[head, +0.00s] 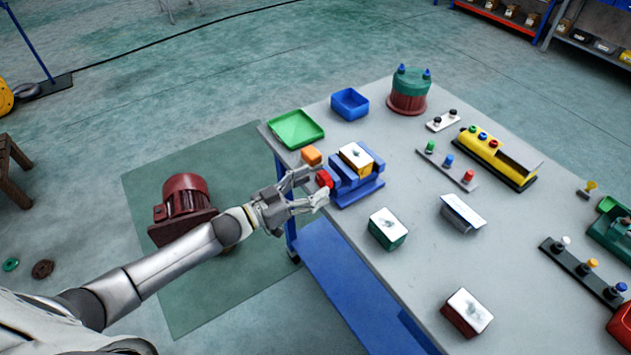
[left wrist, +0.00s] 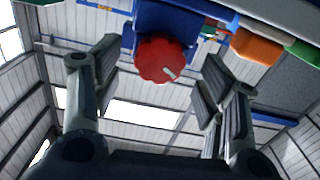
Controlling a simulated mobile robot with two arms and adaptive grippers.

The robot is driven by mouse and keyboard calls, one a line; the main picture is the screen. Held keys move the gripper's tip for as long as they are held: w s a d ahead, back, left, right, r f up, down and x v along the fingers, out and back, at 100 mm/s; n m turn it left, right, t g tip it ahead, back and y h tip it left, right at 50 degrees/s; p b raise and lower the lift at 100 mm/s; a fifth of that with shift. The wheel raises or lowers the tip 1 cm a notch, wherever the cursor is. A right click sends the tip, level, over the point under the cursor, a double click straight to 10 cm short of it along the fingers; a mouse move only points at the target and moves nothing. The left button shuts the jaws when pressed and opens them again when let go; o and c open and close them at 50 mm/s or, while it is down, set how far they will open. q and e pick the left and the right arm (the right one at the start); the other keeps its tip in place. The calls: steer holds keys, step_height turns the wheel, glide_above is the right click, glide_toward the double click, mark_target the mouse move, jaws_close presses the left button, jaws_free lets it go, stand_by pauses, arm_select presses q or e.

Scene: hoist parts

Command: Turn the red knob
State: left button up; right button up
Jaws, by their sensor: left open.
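The red knob (head: 324,178) sits on the near-left end of a blue vise-like block (head: 358,186) at the table's edge. In the left wrist view the knob (left wrist: 166,60) is a round, ridged red disc with a pale mark on its face. My left gripper (head: 308,190) is open, with a finger to either side of the knob in the head view. In the left wrist view the gripper's fingers (left wrist: 160,85) stand apart, with the knob between and beyond them. I cannot tell whether either finger touches it. My right gripper is not in view.
An orange block (head: 311,155) lies close behind the gripper, near a green tray (head: 296,129) and a blue bin (head: 349,104). A green box with a pale top (head: 387,229) stands to the right. The grey table (head: 400,290) has bare room at its front.

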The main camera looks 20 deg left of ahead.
arm_select(q)
steer(key=shift+x, duration=0.8)
steer(key=shift+c, duration=0.3)
steer(key=c, duration=0.9)
steer(key=shift+c, duration=0.2)
steer(key=shift+m, duration=0.3)
